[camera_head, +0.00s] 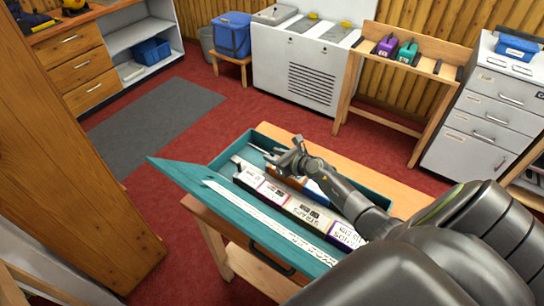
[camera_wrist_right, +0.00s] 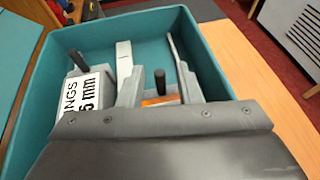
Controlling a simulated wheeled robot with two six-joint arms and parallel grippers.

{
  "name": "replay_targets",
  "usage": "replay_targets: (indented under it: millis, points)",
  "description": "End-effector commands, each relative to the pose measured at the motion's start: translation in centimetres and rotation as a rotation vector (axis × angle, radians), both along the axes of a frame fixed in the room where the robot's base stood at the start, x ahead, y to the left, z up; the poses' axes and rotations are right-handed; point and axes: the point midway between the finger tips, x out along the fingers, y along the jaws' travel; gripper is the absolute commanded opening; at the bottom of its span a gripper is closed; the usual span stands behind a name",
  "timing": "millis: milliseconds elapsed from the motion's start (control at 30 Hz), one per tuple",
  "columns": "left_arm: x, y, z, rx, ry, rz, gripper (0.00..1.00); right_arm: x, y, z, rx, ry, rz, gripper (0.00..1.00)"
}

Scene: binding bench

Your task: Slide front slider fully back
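A teal box (camera_head: 213,164) lies open on a wooden bench, its lid tilted toward me. In the right wrist view, a grey slider with an upright black knob (camera_wrist_right: 82,59) stands behind a white box labelled "RINGS 6 mm" (camera_wrist_right: 85,98). A second black knob (camera_wrist_right: 160,82) stands to its right, above an orange strip. My right gripper (camera_head: 275,153) is over the far part of the box; its two light grey fingers (camera_wrist_right: 148,55) are apart, with the second knob showing between them. Contact cannot be told. My left gripper is not in view.
The teal lid (camera_head: 190,178) carries a white ruler strip. A row of white labelled boxes (camera_head: 305,212) fills the near side of the teal box. Bare bench top (camera_head: 372,172) lies beyond it. Cabinets and a wooden stand are farther back.

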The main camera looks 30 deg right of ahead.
Motion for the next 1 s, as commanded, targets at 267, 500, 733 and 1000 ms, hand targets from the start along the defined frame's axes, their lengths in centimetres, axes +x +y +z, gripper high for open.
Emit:
replay_targets:
  millis: [267, 500, 733, 1000]
  points:
    - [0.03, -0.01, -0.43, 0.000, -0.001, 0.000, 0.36, 1.30, 0.28, -0.53, 0.000, 0.000, 0.000, 0.31]
    - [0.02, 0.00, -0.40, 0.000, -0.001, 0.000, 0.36, 1.29, 0.28, -0.52, 0.000, 0.000, 0.000, 0.30]
    - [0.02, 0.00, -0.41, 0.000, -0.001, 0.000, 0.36, 1.29, 0.27, -0.51, 0.001, 0.000, 0.000, 0.00]
    - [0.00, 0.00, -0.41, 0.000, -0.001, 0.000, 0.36, 1.28, 0.26, -0.52, 0.001, 0.000, 0.000, 0.00]
